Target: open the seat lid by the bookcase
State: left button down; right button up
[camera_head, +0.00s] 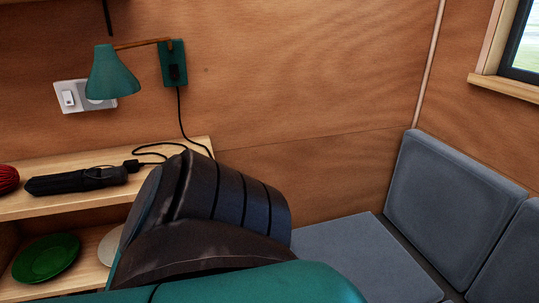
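The bench seat by the bookcase shows a flat grey cushion (352,258) on top; no raised lid is visible. The near part of the seat, its front edge and any lid handle are hidden or out of frame. The wooden bookcase (30,207) stands at the left. Neither of my grippers is in view.
A teal lamp (113,75) juts from the wall. Grey back cushions (450,200) line the right.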

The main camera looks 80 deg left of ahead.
aim_at(358, 247)
jog(key=k+j+u, duration=0.1)
jog(key=u, duration=2.05)
jog(key=i+j+u, duration=0.15)
jog(key=i+u, duration=0.15)
jog(key=i, duration=0.2)
